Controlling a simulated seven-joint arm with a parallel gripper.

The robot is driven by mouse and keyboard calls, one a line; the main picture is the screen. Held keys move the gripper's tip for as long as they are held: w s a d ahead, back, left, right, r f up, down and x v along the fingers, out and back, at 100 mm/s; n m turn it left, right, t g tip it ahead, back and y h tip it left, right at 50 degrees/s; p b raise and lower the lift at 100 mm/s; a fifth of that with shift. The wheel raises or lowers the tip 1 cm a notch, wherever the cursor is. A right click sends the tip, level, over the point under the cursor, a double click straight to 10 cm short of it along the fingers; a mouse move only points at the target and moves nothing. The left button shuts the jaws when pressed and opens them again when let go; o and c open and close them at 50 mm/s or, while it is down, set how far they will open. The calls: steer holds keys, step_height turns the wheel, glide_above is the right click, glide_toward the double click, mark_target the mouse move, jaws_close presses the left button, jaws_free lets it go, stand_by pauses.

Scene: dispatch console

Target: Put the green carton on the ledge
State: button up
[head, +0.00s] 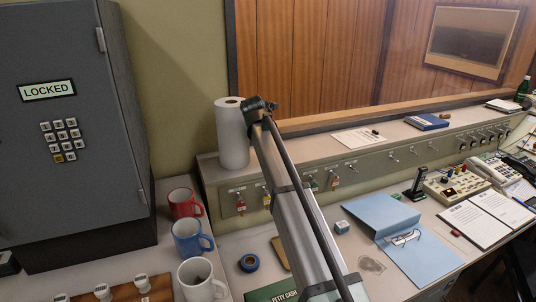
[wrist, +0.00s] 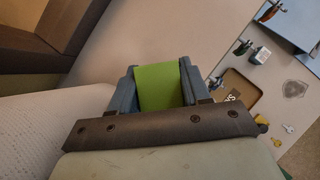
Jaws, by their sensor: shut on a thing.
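The green carton (wrist: 160,90) sits between the two blue fingers of my gripper (wrist: 158,70) in the wrist view. The gripper is shut on it; only one plain green face shows. The pale ledge (wrist: 185,35) lies beyond the carton; I cannot tell whether they touch. In the head view the ledge (head: 390,143) runs along the top of the switch panel, below the window. My arm reaches up to the ledge beside the paper roll there, and the gripper and carton are hidden from the head camera.
A white paper roll (head: 232,135) stands on the ledge, close at left in the wrist view (wrist: 45,130). A paper sheet (head: 359,138) and a blue book (head: 427,122) lie farther right. Keys hang on the panel front. Mugs (head: 187,238) stand on the desk below.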

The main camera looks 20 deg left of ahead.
steer(key=shift+f, duration=1.8)
steer(key=shift+f, duration=0.1)
steer(key=o, duration=1.1)
steer(key=shift+c, duration=0.2)
steer(key=v, duration=1.2)
